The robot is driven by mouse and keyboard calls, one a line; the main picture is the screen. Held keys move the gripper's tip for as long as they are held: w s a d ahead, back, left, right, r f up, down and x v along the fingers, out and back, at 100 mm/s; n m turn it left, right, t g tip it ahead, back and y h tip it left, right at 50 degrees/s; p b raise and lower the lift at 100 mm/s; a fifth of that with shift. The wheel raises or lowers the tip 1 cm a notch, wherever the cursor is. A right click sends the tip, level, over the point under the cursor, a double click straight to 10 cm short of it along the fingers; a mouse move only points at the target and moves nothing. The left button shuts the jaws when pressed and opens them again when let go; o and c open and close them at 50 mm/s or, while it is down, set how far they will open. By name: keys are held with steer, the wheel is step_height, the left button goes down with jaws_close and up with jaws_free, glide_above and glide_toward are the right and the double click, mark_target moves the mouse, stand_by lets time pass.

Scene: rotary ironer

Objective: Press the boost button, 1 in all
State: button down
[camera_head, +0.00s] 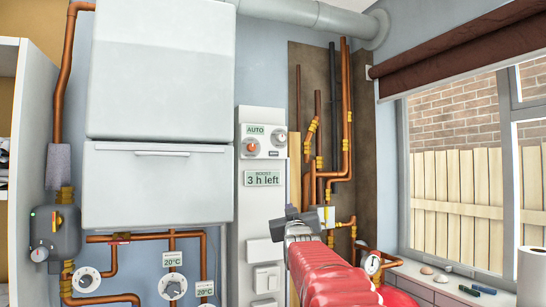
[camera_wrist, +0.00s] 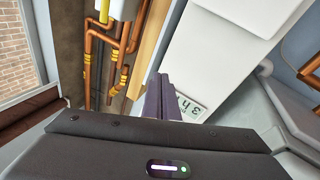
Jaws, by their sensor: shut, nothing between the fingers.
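The tall white control panel (camera_head: 262,216) hangs on the wall. Its display (camera_head: 262,178) is headed BOOST and reads "3 h left"; part of it shows turned over in the wrist view (camera_wrist: 190,108). I cannot make out a separate button marked boost. A white raised block (camera_head: 263,251) sits lower on the panel, with white switches (camera_head: 266,278) under it. My gripper (camera_head: 292,214) is in front of the panel's lower right edge, below and right of the display. Its dark fingers are together and empty in the wrist view (camera_wrist: 158,93). Whether it touches the panel is unclear.
An AUTO display (camera_head: 255,130) and a knob (camera_head: 250,146) are above the boost display. Copper pipes (camera_head: 345,130) with yellow fittings run to the right of the panel. A white boiler (camera_head: 158,185) hangs on the left. A windowsill (camera_head: 430,285) is at the lower right.

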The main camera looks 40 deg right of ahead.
mark_target(274, 154)
steer(key=s+a+r+t+h, duration=0.1)
steer(key=s+r+t, duration=0.1)
steer(key=r, duration=0.6)
steer(key=s+a+r+n+t+h, duration=0.1)
steer(key=s+a+r+t, duration=0.1)
steer(key=r, duration=0.6)
steer(key=shift+s+a+n+t+h, duration=0.15)
steer(key=shift+n+t+h, duration=0.15)
steer(key=shift+t, duration=0.5)
steer(key=shift+w+d, duration=0.35)
steer(key=shift+w, duration=1.1)
steer(key=shift+w+d, duration=0.4)
steer(key=shift+w, duration=1)
steer(key=shift+w+d, duration=0.35)
steer(key=shift+w, duration=1.1)
steer(key=shift+w+d+r, duration=0.1)
steer(key=shift+w+d, duration=0.05)
steer(key=shift+w, duration=0.2)
